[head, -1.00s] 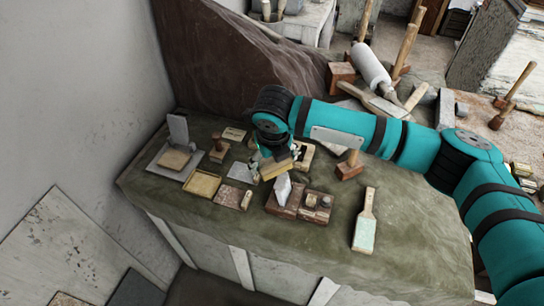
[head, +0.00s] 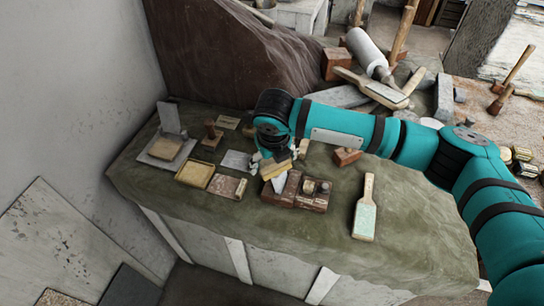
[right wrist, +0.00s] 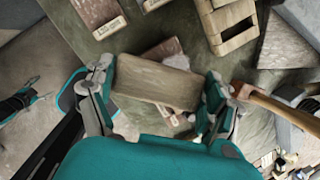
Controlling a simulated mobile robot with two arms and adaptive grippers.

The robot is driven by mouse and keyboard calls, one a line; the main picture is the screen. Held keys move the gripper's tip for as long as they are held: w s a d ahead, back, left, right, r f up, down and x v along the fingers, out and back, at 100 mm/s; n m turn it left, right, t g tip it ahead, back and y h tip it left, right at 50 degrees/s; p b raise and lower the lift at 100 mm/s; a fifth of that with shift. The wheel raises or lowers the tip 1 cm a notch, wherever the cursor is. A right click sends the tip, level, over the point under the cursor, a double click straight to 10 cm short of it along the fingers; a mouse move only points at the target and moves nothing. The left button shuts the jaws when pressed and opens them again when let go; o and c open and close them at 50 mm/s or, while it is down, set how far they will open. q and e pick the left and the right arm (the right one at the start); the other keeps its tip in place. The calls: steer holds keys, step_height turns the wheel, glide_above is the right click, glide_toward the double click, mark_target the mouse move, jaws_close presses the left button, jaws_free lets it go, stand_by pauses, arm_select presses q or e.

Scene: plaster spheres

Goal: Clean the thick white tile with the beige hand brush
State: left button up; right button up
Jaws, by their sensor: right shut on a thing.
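My right gripper (right wrist: 160,88) is shut on the beige hand brush (right wrist: 155,82), a block with a wood-like back, held between its two fingers. In the head view the brush (head: 273,169) shows tan under the wrist, just behind and partly over a small upright white piece (head: 280,183). A flat pale tile (head: 236,160) lies on the cloth-covered table left of the gripper. I cannot tell which of these two is the thick white tile, nor whether the brush touches anything. My left gripper is not in view.
A yellow tray (head: 194,174), a brown speckled slab (head: 227,187) and a brown box (head: 313,196) sit close around the gripper. A long-handled paddle (head: 365,210) lies to the right. The table's front right is mostly clear.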

steer(key=shift+f, duration=0.2)
stand_by(0.3)
steer(key=shift+s+a+r+p, duration=0.1)
steer(key=shift+s+a+p, duration=0.15)
steer(key=shift+a+p, duration=0.2)
steer(key=shift+s+a+f+p, duration=0.25)
steer(key=shift+s+a+p, duration=0.05)
steer(key=shift+a, duration=0.2)
